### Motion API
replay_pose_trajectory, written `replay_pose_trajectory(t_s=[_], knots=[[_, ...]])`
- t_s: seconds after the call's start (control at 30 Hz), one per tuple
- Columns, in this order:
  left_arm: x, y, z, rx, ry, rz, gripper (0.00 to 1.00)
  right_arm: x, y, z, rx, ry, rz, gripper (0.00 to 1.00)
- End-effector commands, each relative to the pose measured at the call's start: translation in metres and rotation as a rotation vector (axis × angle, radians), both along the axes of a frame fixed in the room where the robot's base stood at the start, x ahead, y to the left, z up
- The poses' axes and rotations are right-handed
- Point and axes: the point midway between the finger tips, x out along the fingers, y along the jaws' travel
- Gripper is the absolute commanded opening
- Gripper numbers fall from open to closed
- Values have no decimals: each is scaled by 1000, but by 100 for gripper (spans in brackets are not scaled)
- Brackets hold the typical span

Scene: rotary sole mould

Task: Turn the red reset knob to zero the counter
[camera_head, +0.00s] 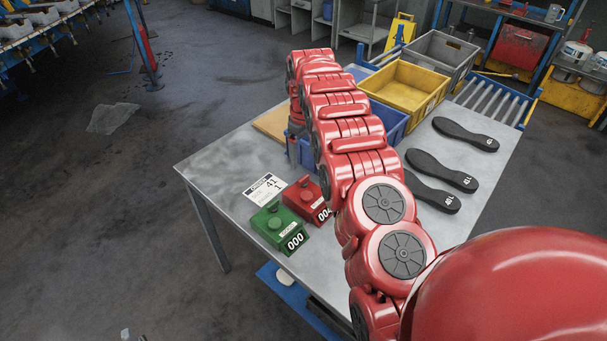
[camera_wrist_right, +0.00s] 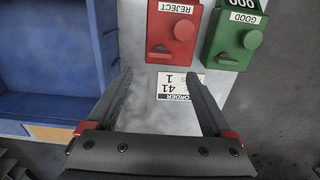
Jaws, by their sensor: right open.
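The red REJECT counter (camera_head: 304,196) stands on the grey table and reads 004, partly covered by my right arm. Its round red knob (camera_wrist_right: 184,30) shows in the right wrist view, beyond the fingertips. The green GOOD counter (camera_head: 279,229) stands beside it, reading 000 in the head view; it has its own green knob (camera_wrist_right: 252,39). My right gripper (camera_wrist_right: 160,76) is open and empty, its fingers pointing toward the counters with a gap before the red one. My left gripper is not in view.
An order card (camera_head: 265,190) lies by the counters; it also shows between the fingers in the wrist view (camera_wrist_right: 180,86). Blue bins, a yellow bin (camera_head: 407,86) and a grey bin (camera_head: 440,54) stand at the back. Several black soles (camera_head: 465,134) lie at the right. The table's left is clear.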

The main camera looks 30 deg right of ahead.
Motion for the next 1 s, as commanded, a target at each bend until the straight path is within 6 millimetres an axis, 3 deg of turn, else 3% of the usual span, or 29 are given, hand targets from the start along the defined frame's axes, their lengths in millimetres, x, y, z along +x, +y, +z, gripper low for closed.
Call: replay_pose_trajectory(t_s=[0.1, 0.3, 0.4, 0.63, 0.93, 1.0], knots=[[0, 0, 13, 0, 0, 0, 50, -2, 0, -27, 1, 7, 0, 85], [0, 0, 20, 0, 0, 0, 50, -1, 0, -63, -1, 2, -1, 85], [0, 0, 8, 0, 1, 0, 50, -1, -1, -79, -1, 3, -1, 85], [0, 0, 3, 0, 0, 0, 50, 0, 0, -91, 0, 1, 0, 85], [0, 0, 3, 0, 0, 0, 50, 0, 0, -91, 0, 1, 0, 85], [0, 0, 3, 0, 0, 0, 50, 0, 0, -91, 0, 1, 0, 76]])
